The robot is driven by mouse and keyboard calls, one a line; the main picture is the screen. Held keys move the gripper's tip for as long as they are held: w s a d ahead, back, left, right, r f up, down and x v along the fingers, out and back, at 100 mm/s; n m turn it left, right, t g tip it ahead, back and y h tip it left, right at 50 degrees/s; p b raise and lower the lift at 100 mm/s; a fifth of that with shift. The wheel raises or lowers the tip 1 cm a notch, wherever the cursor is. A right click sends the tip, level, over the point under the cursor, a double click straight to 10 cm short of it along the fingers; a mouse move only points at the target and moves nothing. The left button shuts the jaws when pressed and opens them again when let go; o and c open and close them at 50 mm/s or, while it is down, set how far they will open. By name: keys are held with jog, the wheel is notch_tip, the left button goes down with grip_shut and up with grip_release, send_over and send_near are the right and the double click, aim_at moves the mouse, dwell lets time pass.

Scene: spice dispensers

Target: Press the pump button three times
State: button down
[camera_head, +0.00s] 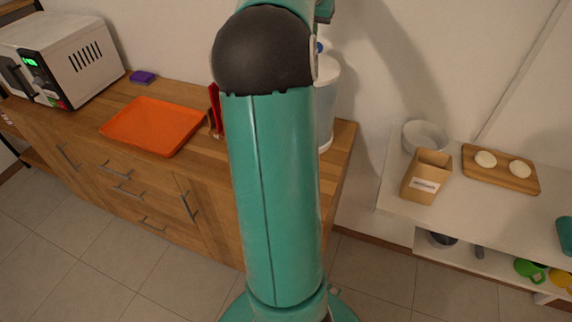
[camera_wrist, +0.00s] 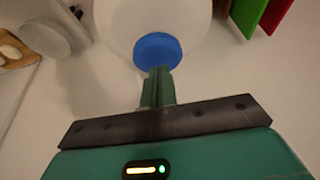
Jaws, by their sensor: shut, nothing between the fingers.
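A pale, translucent dispenser (camera_head: 327,100) stands at the right end of the wooden counter, partly hidden behind my arm. A bit of its blue top (camera_head: 319,47) shows beside my arm. In the wrist view, the blue round cap (camera_wrist: 158,50), seemingly the pump button, sits against the whitish body (camera_wrist: 150,18). My gripper (camera_wrist: 158,72) is shut and empty, with its fingertips at the near edge of the blue cap. I cannot tell whether they touch it. The gripper is hidden in the head view.
An orange tray (camera_head: 153,125), a purple sponge (camera_head: 142,77) and a microwave (camera_head: 62,58) are on the wooden counter (camera_head: 190,168). A red item (camera_head: 215,108) stands beside my arm. A white shelf (camera_head: 463,205) at right holds a cardboard box (camera_head: 426,176) and a board (camera_head: 510,180).

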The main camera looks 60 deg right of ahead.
jog(key=shift+f, duration=1.4)
jog(key=shift+r, duration=1.85)
jog(key=shift+f, duration=0.35)
jog(key=shift+f, duration=1.45)
jog(key=shift+r, duration=1.8)
jog(key=shift+r, duration=0.1)
